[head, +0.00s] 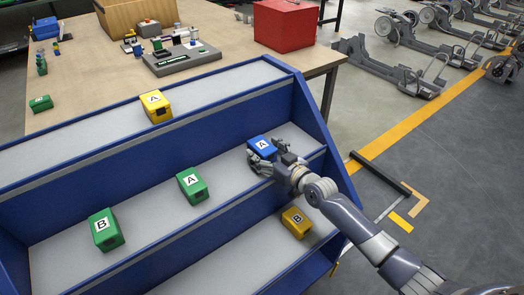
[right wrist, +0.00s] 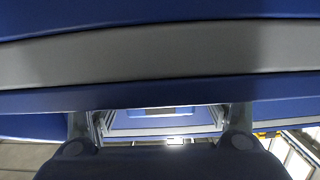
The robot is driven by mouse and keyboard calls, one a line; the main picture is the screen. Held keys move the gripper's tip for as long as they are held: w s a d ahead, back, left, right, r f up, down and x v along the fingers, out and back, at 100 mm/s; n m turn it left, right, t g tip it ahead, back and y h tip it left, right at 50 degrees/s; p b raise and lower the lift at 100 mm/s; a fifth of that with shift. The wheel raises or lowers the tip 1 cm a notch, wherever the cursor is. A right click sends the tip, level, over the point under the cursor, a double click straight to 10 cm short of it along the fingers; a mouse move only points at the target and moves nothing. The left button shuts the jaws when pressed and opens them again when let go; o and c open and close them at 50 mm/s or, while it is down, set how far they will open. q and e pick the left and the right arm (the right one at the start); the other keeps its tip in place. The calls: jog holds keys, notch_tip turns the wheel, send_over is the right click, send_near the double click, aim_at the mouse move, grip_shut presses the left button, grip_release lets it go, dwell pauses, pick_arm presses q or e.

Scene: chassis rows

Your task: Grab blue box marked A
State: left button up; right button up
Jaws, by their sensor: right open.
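The blue box marked A (head: 260,143) lies on the middle shelf of the blue rack, towards its right end. My right gripper (head: 264,156) is at the box, its open fingers around the near part of it. I cannot tell whether the fingers touch the box. In the right wrist view the two fingers of the right gripper (right wrist: 160,120) stand apart, with shelf edges behind them; the box cannot be clearly made out there. My left gripper is not in view.
The blue rack (head: 312,105) also holds a green A box (head: 192,186), a green B box (head: 105,230), a yellow A box (head: 156,107) and a yellow B box (head: 296,222). Behind it, a table (head: 100,75) carries a red box (head: 286,26).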

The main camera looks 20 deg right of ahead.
jog(key=shift+x, duration=0.9)
grip_shut()
jog(key=shift+r, duration=0.25)
